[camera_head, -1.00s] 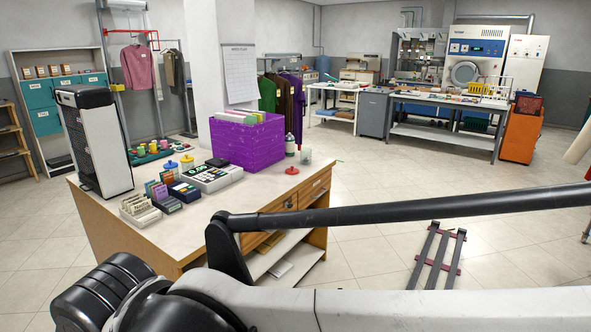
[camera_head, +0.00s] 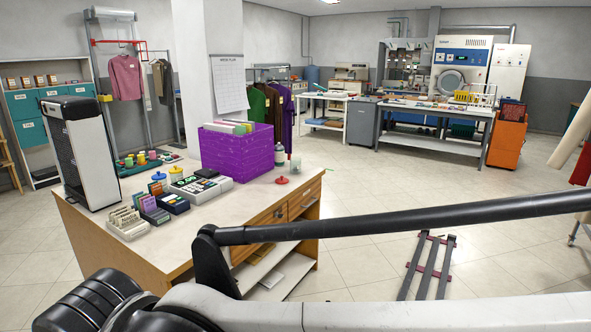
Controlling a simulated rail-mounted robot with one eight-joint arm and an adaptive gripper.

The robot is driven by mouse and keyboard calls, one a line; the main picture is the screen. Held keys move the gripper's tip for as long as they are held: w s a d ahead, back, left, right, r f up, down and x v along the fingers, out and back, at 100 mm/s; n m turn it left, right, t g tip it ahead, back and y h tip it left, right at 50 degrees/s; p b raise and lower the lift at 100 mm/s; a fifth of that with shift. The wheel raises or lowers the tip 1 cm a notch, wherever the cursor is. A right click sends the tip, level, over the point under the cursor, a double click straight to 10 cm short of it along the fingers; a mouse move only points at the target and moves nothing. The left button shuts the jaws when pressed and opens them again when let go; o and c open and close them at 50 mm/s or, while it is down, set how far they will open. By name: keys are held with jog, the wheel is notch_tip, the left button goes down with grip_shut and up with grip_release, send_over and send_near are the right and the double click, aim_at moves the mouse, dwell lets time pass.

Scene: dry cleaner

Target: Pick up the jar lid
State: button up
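A red lid with a small knob (camera_head: 282,180) lies on the pale top of the wooden counter (camera_head: 215,215), near its right end. A clear glass jar (camera_head: 295,164) stands just behind it, small and faint. Two more jars stand further left on the counter, one with a blue lid (camera_head: 158,177) and one with a yellow lid (camera_head: 175,171). My arm crosses the foreground, well apart from the red lid. My gripper is out of view.
A purple box (camera_head: 236,153) stands behind and left of the red lid, with a grey spray can (camera_head: 279,155) beside it. A dark rack (camera_head: 428,266) lies on the open floor at right.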

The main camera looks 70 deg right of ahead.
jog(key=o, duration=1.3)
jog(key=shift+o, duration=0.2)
